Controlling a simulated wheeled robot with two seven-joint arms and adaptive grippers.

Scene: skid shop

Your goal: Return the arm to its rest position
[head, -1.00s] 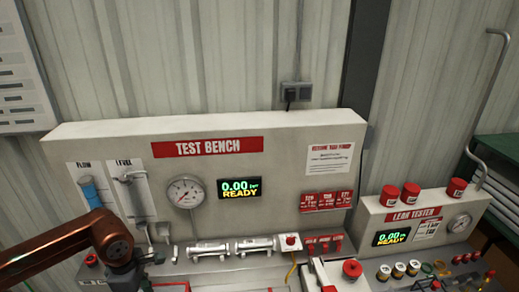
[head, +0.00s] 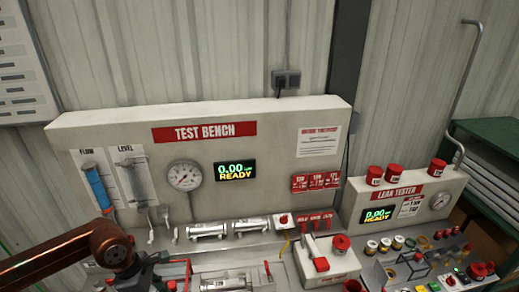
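My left arm comes in from the lower left, copper-coloured with a dark joint. My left gripper (head: 150,274) is dark and sits low in the head view, over the left front of the test bench. Its fingers are small, partly cut off and hard to make out, so I cannot tell whether it is open or shut. No held object can be made out. My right arm and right gripper are not in view.
The test bench panel (head: 120,132) stands behind, with a gauge (head: 185,176) and a READY display (head: 235,171). Clear cylinders (head: 208,231) lie on the bench. A leak tester (head: 395,192) with red caps on top stands right. Small parts crowd the lower right.

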